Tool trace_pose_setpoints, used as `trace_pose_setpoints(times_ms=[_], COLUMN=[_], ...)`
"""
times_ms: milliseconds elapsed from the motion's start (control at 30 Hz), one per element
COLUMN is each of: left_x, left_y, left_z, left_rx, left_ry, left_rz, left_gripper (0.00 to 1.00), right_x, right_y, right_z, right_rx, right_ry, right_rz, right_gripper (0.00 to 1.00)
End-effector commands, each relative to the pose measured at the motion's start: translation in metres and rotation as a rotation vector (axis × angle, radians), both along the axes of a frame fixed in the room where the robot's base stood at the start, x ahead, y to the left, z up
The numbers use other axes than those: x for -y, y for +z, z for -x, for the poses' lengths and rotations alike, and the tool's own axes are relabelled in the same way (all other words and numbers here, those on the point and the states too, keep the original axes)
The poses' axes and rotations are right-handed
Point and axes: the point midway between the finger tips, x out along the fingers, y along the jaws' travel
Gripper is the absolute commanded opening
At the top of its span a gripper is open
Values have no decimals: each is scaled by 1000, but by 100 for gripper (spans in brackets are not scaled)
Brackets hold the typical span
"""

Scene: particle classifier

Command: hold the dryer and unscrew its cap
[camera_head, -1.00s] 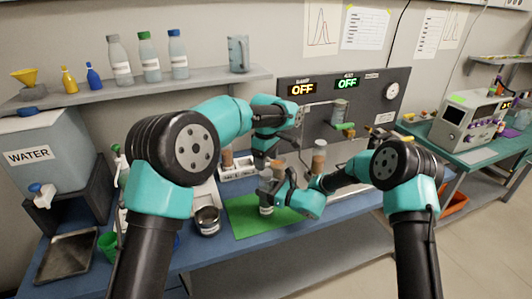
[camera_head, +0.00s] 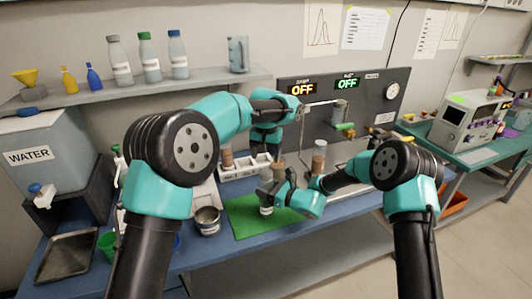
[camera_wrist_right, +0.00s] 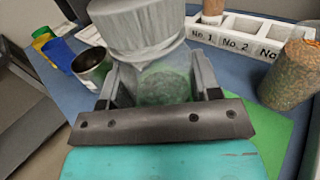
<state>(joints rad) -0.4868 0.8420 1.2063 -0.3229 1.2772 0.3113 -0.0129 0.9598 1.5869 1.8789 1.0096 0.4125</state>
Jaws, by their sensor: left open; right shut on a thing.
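The dryer is a clear cylinder (camera_wrist_right: 165,82) with greenish contents and a wide grey cap (camera_wrist_right: 138,28). It stands upright in the right wrist view and also shows above the green mat in the head view (camera_head: 266,200). My right gripper (camera_head: 272,187) is shut on the dryer's body, one finger on each side, below the cap. The cap is on top of the body; I cannot tell how tightly it sits. My left gripper (camera_head: 276,151) is open, above and behind the dryer, apart from it. Its fingertips are small and partly hidden in the head view.
A green mat (camera_head: 245,222) lies under the dryer. A metal can (camera_head: 207,220) stands to its left. A white numbered rack (camera_head: 238,171) and a brown-filled column (camera_head: 319,157) stand behind. A panel reading OFF (camera_head: 375,95) rises at the back. The water tank (camera_head: 45,150) is far left.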

Motion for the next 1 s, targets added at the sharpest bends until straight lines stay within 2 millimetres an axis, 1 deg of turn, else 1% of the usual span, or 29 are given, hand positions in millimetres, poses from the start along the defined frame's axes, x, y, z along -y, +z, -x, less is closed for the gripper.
trace_pose_setpoints(times_ms=[200,400,567,867,1000], left_x=[0,0,0,0,0], left_y=[4,7,7,7,4], left_z=[0,0,0,0,0], left_rx=[1,0,0,0,0], left_ry=[-278,-465,-520,-523,-522], left_rz=[0,0,0,0,0], left_gripper=[70,70,70,70,70], right_x=[0,0,0,0,0], right_y=[0,0,0,0,0], right_z=[0,0,0,0,0], right_rx=[0,0,0,0,0], right_ry=[0,0,0,0,0], right_rz=[0,0,0,0,0], right_gripper=[0,0,0,0,0])
